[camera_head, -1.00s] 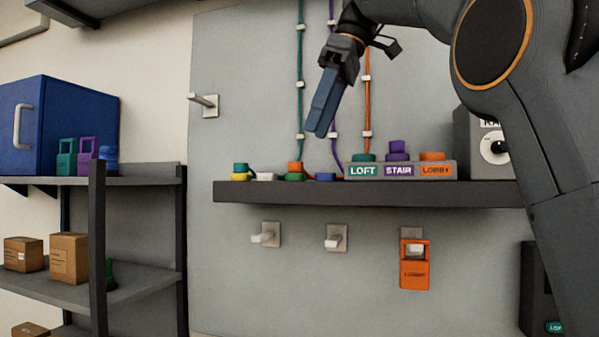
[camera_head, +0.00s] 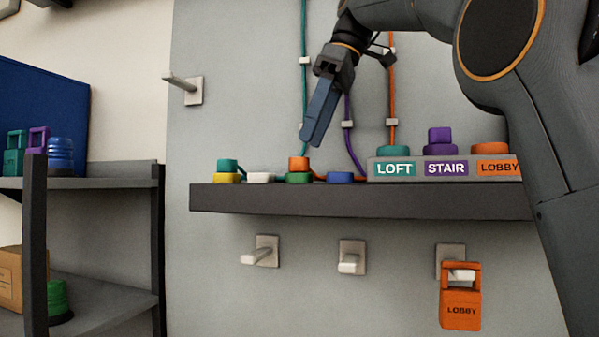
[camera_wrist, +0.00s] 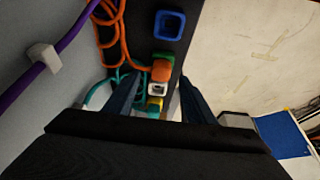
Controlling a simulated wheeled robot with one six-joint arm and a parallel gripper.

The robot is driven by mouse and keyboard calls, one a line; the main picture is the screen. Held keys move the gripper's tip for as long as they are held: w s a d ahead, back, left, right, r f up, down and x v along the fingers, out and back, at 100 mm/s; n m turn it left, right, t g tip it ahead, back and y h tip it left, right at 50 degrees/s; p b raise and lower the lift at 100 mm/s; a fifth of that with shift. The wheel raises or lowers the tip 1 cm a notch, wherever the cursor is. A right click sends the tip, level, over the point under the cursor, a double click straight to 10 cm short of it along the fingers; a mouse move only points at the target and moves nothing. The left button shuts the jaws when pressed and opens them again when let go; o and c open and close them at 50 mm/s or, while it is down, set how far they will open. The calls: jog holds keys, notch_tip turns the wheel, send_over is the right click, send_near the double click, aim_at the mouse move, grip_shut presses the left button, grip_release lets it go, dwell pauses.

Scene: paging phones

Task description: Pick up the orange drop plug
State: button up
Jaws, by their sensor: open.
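The orange drop plug (camera_head: 299,162) sits on top of the green socket (camera_head: 299,178) on the dark wall shelf. In the wrist view the orange plug (camera_wrist: 159,69) shows just beyond my fingers, with its orange cord looping up and left. My gripper (camera_head: 310,142) points down and is open and empty. In the head view its fingertips appear just above the orange plug, apart from it as far as I can tell. In the wrist view the two blue-grey fingers of my gripper (camera_wrist: 158,92) stand apart, with the white socket (camera_wrist: 159,90) seen between them.
On the shelf (camera_head: 330,199), a teal plug (camera_head: 227,165) sits on a yellow socket (camera_head: 226,178), left of a white socket. A blue socket (camera_head: 340,177) is to the right. A labelled panel (camera_head: 420,168) stands farther right. An orange LOBBY tag (camera_head: 461,309) hangs below.

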jog(key=shift+p+x, duration=0.6)
jog(key=shift+x, duration=2.15)
jog(key=shift+s+a, duration=0.1)
jog(key=shift+a, duration=0.05)
jog(key=shift+r, duration=0.1)
jog(key=c, duration=1.2)
jog(key=shift+o, duration=0.2)
notch_tip(320, 180, up, 8)
jog(key=shift+r+p, duration=0.25)
jog(key=shift+p, duration=0.15)
jog(key=shift+r, duration=0.75)
jog(key=shift+r+p, duration=0.1)
jog(key=shift+p, duration=0.3)
